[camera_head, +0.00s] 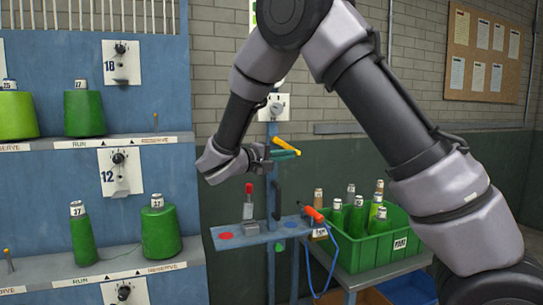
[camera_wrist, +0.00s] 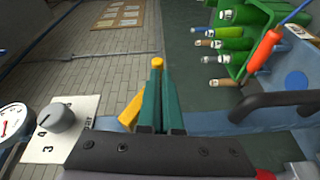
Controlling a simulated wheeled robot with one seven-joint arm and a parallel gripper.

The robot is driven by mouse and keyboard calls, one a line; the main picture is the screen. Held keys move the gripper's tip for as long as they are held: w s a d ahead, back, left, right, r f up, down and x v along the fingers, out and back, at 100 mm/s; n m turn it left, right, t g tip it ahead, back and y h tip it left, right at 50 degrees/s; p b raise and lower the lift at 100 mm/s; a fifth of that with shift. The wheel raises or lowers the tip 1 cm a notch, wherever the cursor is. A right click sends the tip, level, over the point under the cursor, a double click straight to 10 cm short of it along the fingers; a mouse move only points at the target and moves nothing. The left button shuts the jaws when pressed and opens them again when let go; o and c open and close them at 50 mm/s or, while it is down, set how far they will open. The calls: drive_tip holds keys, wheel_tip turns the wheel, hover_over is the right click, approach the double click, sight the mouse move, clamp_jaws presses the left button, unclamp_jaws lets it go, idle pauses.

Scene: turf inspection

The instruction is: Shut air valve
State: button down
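The air valve is not clearly marked. A white panel with a grey knob (camera_head: 274,108) is on the post beside my gripper (camera_head: 297,154). In the wrist view, a panel (camera_wrist: 78,107) with a grey knob (camera_wrist: 63,117) and printed numbers is at the left. My gripper's teal fingers (camera_wrist: 165,85) are close together and point away from the wrist. A yellow-orange bar (camera_head: 284,146) lies along them and its tip meets theirs. In the wrist view, the bar (camera_wrist: 132,110) is partly hidden behind the fingers. Whether they touch or grip it cannot be told.
A round gauge (camera_wrist: 13,121) is at the wrist view's left edge. A green crate of bobbins (camera_head: 350,249) stands right. A blue rack (camera_head: 60,170) stands left.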

drive_tip(key=h, duration=0.1)
drive_tip(key=d+r+n+t, duration=0.1)
drive_tip(key=t+h, duration=0.1)
drive_tip(key=shift+w+d+r+h, duration=0.15)
drive_tip(key=shift+w+d+h, duration=0.1)
drive_tip(key=shift+h, duration=0.05)
drive_tip(key=shift+d, duration=0.15)
idle(0.7)
drive_tip(key=w+f+v, duration=0.1)
drive_tip(key=f+v, duration=0.1)
drive_tip(key=v, duration=1.1)
drive_tip(key=shift+f+n, duration=0.2)
drive_tip(key=shift+n, duration=0.1)
